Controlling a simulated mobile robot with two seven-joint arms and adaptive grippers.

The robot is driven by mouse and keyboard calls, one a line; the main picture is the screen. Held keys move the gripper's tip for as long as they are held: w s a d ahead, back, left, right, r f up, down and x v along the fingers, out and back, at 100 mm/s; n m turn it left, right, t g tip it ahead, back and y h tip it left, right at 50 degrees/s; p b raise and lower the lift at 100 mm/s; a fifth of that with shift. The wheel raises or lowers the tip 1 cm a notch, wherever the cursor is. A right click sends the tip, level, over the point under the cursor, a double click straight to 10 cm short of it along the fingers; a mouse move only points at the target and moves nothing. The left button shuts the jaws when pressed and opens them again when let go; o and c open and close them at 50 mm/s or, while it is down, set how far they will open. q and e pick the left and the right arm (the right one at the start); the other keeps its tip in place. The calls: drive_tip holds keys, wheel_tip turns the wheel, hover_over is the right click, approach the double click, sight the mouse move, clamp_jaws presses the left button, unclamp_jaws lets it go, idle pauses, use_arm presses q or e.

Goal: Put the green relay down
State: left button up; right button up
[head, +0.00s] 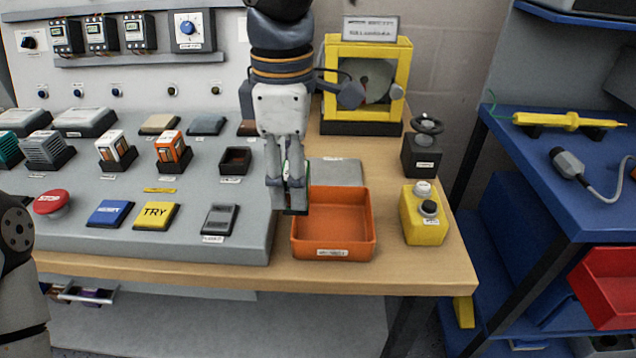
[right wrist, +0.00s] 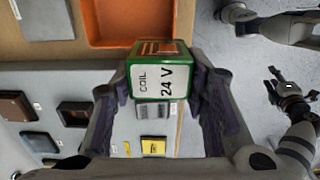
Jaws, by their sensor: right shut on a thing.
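My right gripper (head: 287,200) points down at the left edge of the orange tray (head: 334,253). It is shut on the green relay (right wrist: 160,85). In the right wrist view the relay sits between the two fingers, its white "COIL 24 V" label facing the camera. In the head view the fingers hide nearly all of it. The orange tray also shows in the right wrist view (right wrist: 112,25) and looks empty. My left gripper (right wrist: 288,98) shows small at the right of the right wrist view, and its opening is unclear.
A dark empty socket (head: 235,160) is on the grey console. A white relay (head: 114,148) and an orange relay (head: 173,148) stand in sockets left of it. A grey pad (head: 340,172) lies behind the tray. A yellow button box (head: 424,222) stands right.

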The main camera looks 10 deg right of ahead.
drive_tip(key=w+d+f, duration=0.1)
drive_tip(key=d+f, duration=0.3)
drive_tip(key=w+d+f, duration=0.1)
drive_tip(key=d+f, duration=0.1)
drive_tip(key=f, duration=0.1)
drive_tip(key=shift+w, duration=0.35)
drive_tip(key=shift+d+f+b, duration=0.1)
drive_tip(key=shift+f+b, duration=0.2)
drive_tip(key=shift+f, duration=1.2)
drive_tip(key=shift+f, duration=0.1)
drive_tip(key=o, duration=1.3)
drive_tip(key=shift+f, duration=0.1)
drive_tip(key=shift+o, duration=0.2)
wheel_tip(320, 180, up, 12)
drive_tip(key=shift+r, duration=0.2)
